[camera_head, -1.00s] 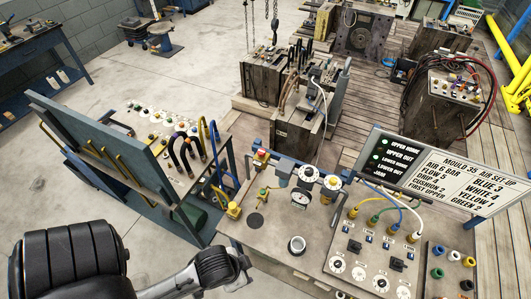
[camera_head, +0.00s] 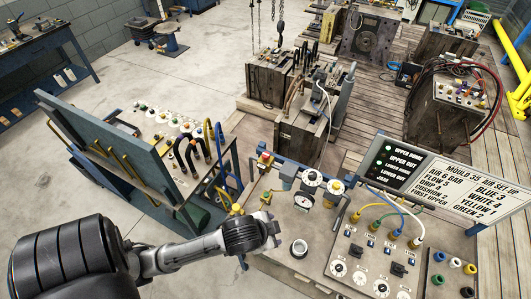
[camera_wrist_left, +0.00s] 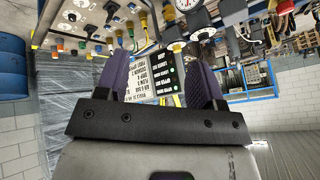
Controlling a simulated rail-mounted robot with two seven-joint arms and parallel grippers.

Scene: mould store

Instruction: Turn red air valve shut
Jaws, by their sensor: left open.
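A small red-topped fitting (camera_head: 265,158), which looks like the red air valve, stands at the left end of the air line at the bench's back edge. Its handle angle is too small to tell. My right gripper is in neither view.
A set-up board (camera_head: 445,185) stands at the bench's back right. Coloured hoses (camera_head: 390,208) rise from the control panel (camera_head: 350,265). A hose rack (camera_head: 110,145) stands left.

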